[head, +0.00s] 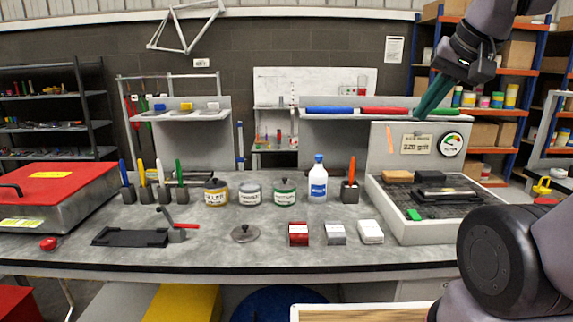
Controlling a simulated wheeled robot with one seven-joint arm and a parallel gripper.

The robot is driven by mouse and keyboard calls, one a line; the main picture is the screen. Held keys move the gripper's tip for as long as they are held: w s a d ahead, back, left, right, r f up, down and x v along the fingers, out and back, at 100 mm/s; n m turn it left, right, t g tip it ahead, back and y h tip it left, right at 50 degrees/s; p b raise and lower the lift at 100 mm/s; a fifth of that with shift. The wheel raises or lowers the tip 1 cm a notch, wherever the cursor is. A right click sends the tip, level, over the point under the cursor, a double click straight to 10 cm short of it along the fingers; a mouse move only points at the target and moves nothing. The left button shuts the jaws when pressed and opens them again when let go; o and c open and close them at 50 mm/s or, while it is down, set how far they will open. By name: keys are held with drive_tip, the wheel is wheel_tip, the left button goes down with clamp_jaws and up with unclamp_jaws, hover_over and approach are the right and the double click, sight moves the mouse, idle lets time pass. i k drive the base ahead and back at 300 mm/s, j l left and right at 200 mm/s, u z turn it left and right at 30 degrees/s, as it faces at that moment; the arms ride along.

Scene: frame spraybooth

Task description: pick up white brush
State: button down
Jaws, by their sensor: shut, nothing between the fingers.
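The white brush (159,170) stands upright in a small dark holder on the grey bench, at the left in the head view. It is between a yellow brush (142,172) and a green brush (179,172), each in its own holder. My gripper (422,113) is high at the upper right, with long teal fingers pointing down and left. It is shut and empty, far to the right of the white brush and well above the bench top.
A blue brush (123,172) stands left of the yellow one. Tins, a white bottle (318,181) and an orange-handled tool (351,172) stand mid-bench. A red-lidded box (60,184) is at left, a grey tray (378,204) at right.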

sight(159, 167)
drive_tip(key=u, duration=1.25)
drive_tip(key=z, duration=1.6)
drive_tip(key=u, duration=1.55)
drive_tip(key=i+j+z, duration=0.25)
drive_tip(key=i+j, duration=0.15)
drive_tip(key=j, duration=0.2)
drive_tip(key=i+j+z, duration=0.1)
drive_tip(key=j, duration=0.2)
drive_tip(key=i+j+z, duration=0.25)
drive_tip(key=i+j, duration=0.15)
drive_tip(key=j, duration=0.3)
